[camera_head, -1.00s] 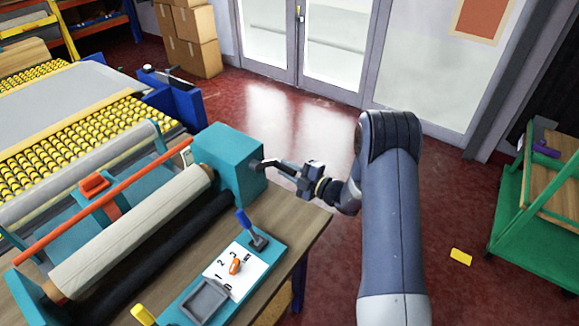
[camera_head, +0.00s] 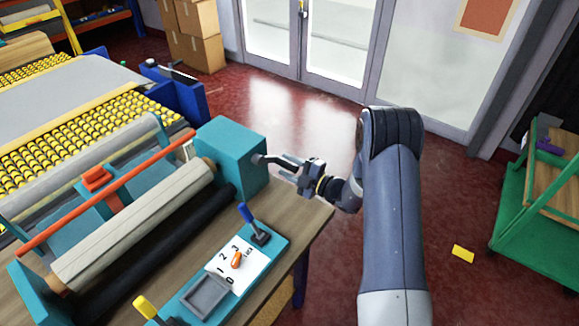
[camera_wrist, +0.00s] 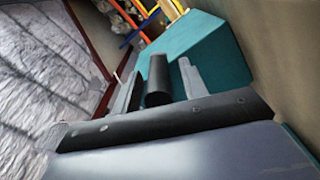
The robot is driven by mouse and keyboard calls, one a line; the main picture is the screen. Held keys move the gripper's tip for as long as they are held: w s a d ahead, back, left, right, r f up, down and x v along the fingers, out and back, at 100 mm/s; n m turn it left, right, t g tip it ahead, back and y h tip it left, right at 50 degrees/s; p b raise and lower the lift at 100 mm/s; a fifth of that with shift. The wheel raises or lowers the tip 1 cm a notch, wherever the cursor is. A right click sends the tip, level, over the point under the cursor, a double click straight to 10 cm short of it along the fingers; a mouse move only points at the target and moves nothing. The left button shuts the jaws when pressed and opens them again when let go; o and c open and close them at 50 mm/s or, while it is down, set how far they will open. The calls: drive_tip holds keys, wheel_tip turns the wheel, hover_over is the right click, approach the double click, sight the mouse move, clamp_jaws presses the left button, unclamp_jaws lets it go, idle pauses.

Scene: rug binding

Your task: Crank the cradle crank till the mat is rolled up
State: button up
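The teal cradle housing (camera_head: 228,158) stands at the table's right end, with the dark crank (camera_head: 270,160) on its right side. A beige roll (camera_head: 135,228) lies along the cradle, left of the housing; I cannot tell how much mat is wound on it. My gripper (camera_head: 292,168) is at the crank. In the wrist view the black crank handle (camera_wrist: 157,82) stands between the two grey fingers (camera_wrist: 160,88), with a narrow gap showing on each side. The fingers look open around the handle; any contact is unclear.
A green cart (camera_head: 510,215) stands at the right, a yellow piece (camera_head: 463,254) on the floor. Red floor (camera_head: 290,120) is clear behind my arm.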

drive_tip(key=shift+d, duration=0.1)
drive_tip(key=b+v, duration=0.1)
drive_tip(key=v, duration=0.9)
drive_tip(key=shift+s+d+b, duration=0.25)
drive_tip(key=shift+s+b, duration=0.05)
drive_tip(key=shift+b, duration=0.1)
idle(1.7)
